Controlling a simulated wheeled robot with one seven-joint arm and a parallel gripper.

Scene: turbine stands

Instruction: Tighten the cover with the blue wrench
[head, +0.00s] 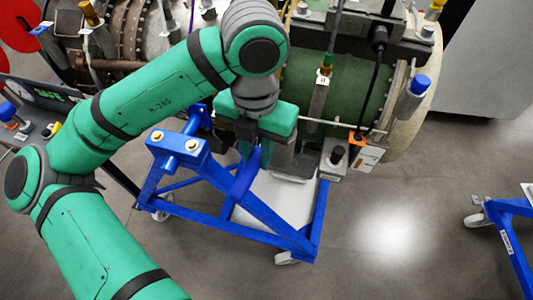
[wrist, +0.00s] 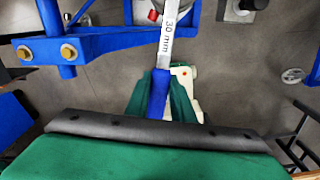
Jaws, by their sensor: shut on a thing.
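The blue wrench has a blue handle and a flat steel shank marked "30 mm" (wrist: 165,40) in the wrist view. My gripper (wrist: 160,100), with green fingers, is shut on the blue handle. The wrench's far end runs out of the top of the wrist view. In the head view my gripper (head: 255,155) is over the blue stand beside the turbine, and part of the blue handle (head: 243,178) shows below it. I cannot pick out the cover for certain; my arm and gripper hide part of the turbine. Whether the wrench touches anything cannot be told.
The blue wheeled stand (head: 255,229) carries the turbine (head: 350,85) with its cables and fittings. A bolted blue bracket (wrist: 60,50) is left of the wrench in the wrist view. Another blue stand (head: 515,240) is at right. The floor (head: 400,190) between the stands is clear.

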